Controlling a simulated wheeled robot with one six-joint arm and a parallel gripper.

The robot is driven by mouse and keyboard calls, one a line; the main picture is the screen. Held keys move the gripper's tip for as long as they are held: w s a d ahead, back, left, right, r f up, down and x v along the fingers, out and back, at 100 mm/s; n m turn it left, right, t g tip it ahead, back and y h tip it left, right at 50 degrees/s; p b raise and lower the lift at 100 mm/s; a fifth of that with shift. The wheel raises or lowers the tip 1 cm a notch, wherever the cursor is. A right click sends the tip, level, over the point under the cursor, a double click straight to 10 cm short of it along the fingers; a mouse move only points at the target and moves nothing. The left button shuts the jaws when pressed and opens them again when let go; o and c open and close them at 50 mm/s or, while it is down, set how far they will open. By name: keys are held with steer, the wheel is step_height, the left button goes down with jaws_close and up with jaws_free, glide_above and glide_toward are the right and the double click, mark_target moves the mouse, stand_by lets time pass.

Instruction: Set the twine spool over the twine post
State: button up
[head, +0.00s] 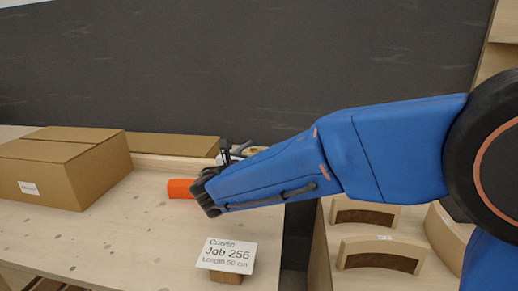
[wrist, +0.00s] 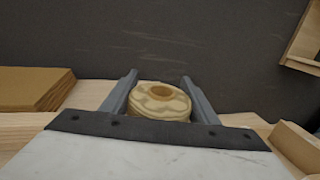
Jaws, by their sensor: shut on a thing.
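In the head view my gripper (head: 240,150) is mostly behind my blue arm, near the back right of the bench, and the spool is almost wholly hidden there. I cannot make out the twine post in either view.
A closed cardboard box (head: 60,165) stands at the bench's left. An orange block (head: 181,189) lies beside my arm. A card reading Job 256 (head: 226,255) stands at the front. Curved wooden forms (head: 380,253) lie in a bin at right. A dark wall (head: 240,60) rises behind.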

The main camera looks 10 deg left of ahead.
steer(key=shift+f, duration=0.7)
steer(key=o, duration=1.2)
steer(key=shift+s, duration=0.1)
